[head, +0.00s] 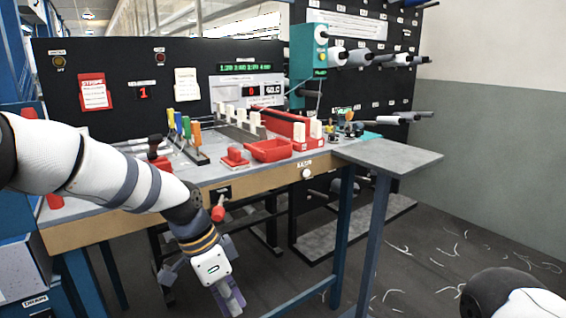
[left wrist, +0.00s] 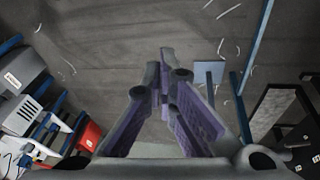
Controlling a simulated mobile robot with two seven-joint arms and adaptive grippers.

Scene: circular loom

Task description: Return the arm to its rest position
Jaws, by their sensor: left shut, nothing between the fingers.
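My left arm (head: 100,175) comes in from the left and slopes down in front of the workbench (head: 370,155). My left gripper (head: 236,303) hangs low, below the level of the bench top, pointing at the floor. In the left wrist view its purple-padded fingers (left wrist: 163,85) come together at the tips, shut with nothing between them. Part of my right arm (head: 510,295) shows at the bottom right corner; its gripper is out of view.
The bench holds a red bin (head: 268,150), colored-handled tools (head: 186,128) and a black panel (head: 150,75). A red knob (head: 218,213) sticks out below its front edge. Blue legs (head: 375,240) stand right of my left gripper. Floor (head: 450,250) at right has scattered white threads.

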